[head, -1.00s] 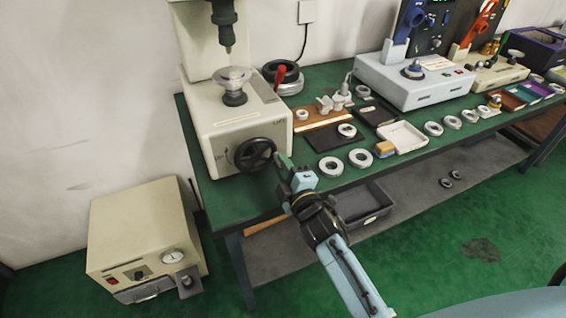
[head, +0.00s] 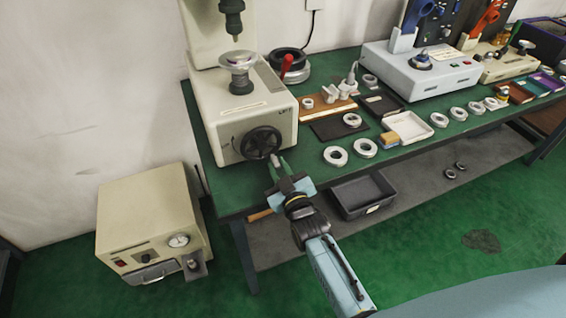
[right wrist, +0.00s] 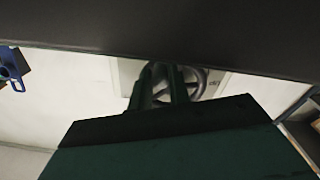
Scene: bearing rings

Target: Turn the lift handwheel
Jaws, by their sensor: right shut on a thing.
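The black lift handwheel (head: 260,142) is on the front of a cream press (head: 205,125), beside a small "LIFT" label. My right gripper (head: 276,163) reaches up to the wheel's lower right rim. Its dark green fingers are shut on the wheel's small pale handle (head: 273,160), which they partly hide. In the right wrist view the fingers (right wrist: 165,82) stand in front of the spoked wheel (right wrist: 205,82) and cover its left part. A silver dish-like support (head: 238,60) stands on the press below the dark spindle (head: 232,18). My left gripper is not in view.
Bearing rings (head: 336,156) and a cream tray (head: 408,128) lie on the green bench (head: 300,185) to the right. A dark bin (head: 362,196) is on the shelf below. A cream box with a gauge (head: 150,225) stands on the floor at left.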

